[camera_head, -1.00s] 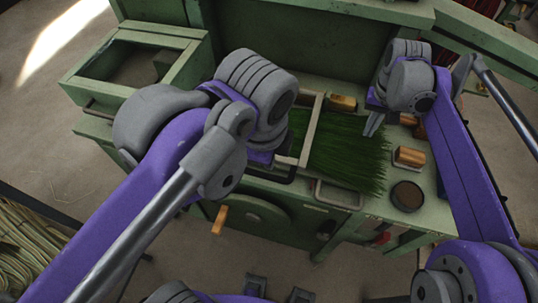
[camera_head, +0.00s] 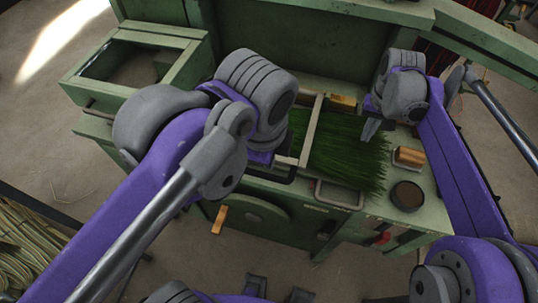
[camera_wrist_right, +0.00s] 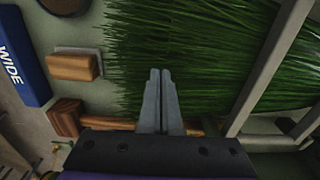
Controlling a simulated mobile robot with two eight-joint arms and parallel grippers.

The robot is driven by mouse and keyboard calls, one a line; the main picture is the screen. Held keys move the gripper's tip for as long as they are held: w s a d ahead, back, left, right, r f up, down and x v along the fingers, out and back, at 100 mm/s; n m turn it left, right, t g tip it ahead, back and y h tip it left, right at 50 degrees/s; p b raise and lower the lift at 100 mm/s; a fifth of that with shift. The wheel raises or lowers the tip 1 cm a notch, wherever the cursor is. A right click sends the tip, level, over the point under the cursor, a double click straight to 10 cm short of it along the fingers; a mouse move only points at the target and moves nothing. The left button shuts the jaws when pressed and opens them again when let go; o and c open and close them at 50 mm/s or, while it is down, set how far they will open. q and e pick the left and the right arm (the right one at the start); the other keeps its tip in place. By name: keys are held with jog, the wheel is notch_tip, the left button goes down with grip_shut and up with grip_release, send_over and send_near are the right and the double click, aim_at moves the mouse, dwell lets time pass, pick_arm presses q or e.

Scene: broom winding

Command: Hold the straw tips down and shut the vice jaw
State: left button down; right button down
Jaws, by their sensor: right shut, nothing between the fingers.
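A flat bundle of green straw (camera_head: 345,158) lies on the green bench, its loose tips spread to the right. A pale vice bar (camera_head: 311,130) crosses the bundle at its left; it also shows in the right wrist view (camera_wrist_right: 268,70). My right gripper (camera_head: 369,131) is shut and empty at the back edge of the straw, near the tips. In the right wrist view its closed fingers (camera_wrist_right: 161,78) overlap the straw (camera_wrist_right: 205,45); whether they touch it I cannot tell. My left gripper (camera_head: 266,158) is by the vice's left side, its fingers hidden behind my arm.
A wooden block (camera_head: 409,157) and a dark round tin (camera_head: 407,195) stand right of the straw. A yellowish block (camera_head: 343,102) lies behind it. A metal loop handle (camera_head: 338,198) is on the bench front. An open green box (camera_head: 150,38) stands at the back left.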

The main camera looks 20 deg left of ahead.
jog(key=shift+f, duration=1.25)
pick_arm(q)
jog(key=w+a+f, duration=0.1)
jog(key=w+f, duration=0.1)
jog(key=w, duration=0.1)
jog(key=w+a+f+g, duration=0.1)
jog(key=w+f, duration=0.2)
jog(key=w+f+g, duration=0.1)
jog(key=w+f, duration=0.1)
jog(key=w, duration=0.2)
jog(key=shift+a+f, duration=0.4)
pick_arm(e)
jog(key=shift+s, duration=0.1)
pick_arm(q)
jog(key=shift+f, duration=2.25)
pick_arm(e)
jog(key=shift+f, duration=0.1)
pick_arm(q)
jog(key=shift+f, duration=0.1)
jog(key=shift+f, duration=0.3)
jog(key=shift+r, duration=3.05)
